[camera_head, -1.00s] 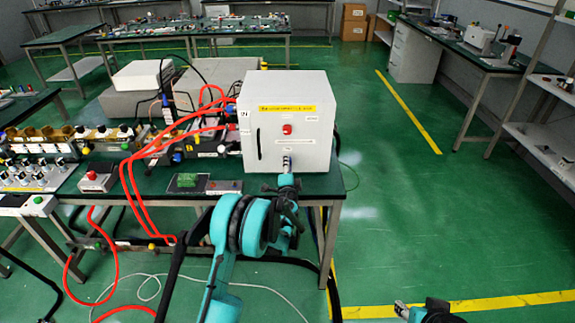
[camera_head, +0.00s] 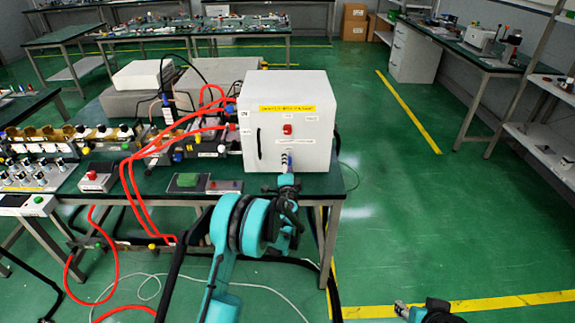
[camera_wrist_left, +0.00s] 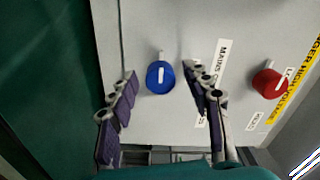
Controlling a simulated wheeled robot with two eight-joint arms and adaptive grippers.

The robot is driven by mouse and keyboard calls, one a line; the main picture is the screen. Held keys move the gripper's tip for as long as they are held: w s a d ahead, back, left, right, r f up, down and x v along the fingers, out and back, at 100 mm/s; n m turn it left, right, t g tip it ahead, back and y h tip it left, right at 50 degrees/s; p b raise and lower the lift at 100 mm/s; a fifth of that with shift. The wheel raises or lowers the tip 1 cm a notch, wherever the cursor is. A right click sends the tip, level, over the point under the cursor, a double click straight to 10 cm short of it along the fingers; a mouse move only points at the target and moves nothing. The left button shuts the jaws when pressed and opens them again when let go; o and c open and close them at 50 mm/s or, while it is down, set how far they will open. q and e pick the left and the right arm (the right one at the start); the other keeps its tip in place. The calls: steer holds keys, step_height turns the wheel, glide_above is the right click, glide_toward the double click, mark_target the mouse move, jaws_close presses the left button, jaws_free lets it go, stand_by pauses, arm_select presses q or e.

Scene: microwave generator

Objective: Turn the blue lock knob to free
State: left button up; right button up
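The blue lock knob (camera_wrist_left: 159,78) is round with a white pointer mark, on the pale front panel of the white box (camera_head: 316,155). In the left wrist view the mark runs toward the picture's top. My left gripper (camera_wrist_left: 160,70) is open, with one finger on each side of the knob and visible gaps between. In the head view my left gripper (camera_head: 287,166) is at the lower front of the box, and a bit of blue shows there. My right gripper (camera_head: 401,308) is only partly in view at the bottom, away from the box; its finger state is unclear.
A red knob (camera_wrist_left: 270,83) sits on the same panel, with printed labels around it. A dark handle (camera_head: 258,144) is at the panel's left. Red cables hang left of the box.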

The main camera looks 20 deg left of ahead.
arm_select(q)
steer(key=v, duration=1.2)
steer(key=s+a+r+n+g, duration=0.3)
steer(key=s+r+n, duration=0.15)
steer(key=s, duration=0.25)
steer(key=s+a+r+n+g, duration=0.3)
steer(key=s+r+n, duration=0.15)
steer(key=s, duration=0.25)
steer(key=s+d+f+n+g+h, duration=0.1)
steer(key=s+d, duration=0.3)
steer(key=s, duration=0.7)
steer(key=s+d+f+n+g+h, duration=0.1)
steer(key=s+d+f+g+h, duration=0.1)
steer(key=s, duration=0.9)
steer(key=d+g+h, duration=0.1)
steer(key=d+h, duration=0.1)
steer(key=d, duration=0.1)
steer(key=shift+s+f+n, duration=0.25)
steer(key=shift+n, duration=0.05)
